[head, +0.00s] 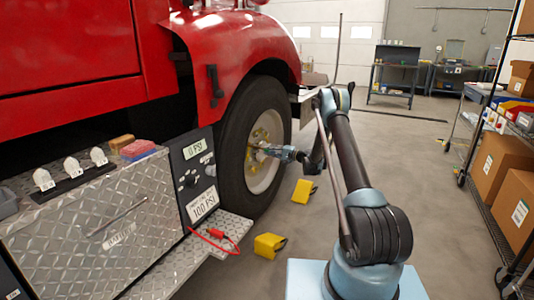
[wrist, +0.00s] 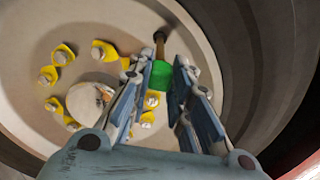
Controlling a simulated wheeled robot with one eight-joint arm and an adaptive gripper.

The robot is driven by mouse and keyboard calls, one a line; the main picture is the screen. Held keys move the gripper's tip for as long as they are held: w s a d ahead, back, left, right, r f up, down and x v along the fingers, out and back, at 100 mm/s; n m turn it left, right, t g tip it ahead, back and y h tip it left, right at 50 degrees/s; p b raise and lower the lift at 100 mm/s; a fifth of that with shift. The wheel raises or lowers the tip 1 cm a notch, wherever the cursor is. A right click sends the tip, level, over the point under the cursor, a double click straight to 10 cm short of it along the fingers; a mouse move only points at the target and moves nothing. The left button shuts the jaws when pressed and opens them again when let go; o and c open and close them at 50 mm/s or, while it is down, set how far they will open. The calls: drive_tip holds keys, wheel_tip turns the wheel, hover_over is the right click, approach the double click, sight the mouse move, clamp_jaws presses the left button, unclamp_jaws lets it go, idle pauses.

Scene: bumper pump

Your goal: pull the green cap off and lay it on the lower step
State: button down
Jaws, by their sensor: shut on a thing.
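The green cap (wrist: 162,78) sits between the two fingers of my gripper (wrist: 163,71) in the wrist view, with a finger on each side. A brown valve stem (wrist: 159,45) runs from the wheel face to the cap; they line up and appear to touch. In the head view my gripper (head: 257,148) reaches into the truck's wheel (head: 271,122), and the cap cannot be made out there. The lower step (head: 222,224) is the diamond-plate ledge left of the wheel, below the metal box.
A red hose end (head: 217,233) lies on the step's right part. Yellow wheel chocks (head: 268,245) (head: 303,190) stand on the floor. A panel with gauge signs (head: 196,170) rises above the step. Yellow lug-nut markers (wrist: 64,54) surround the hub. Shelves with boxes (head: 500,165) stand at right.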

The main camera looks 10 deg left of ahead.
sight(269, 151)
drive_tip(key=shift+v, duration=2.85)
drive_tip(key=shift+s+a, duration=0.1)
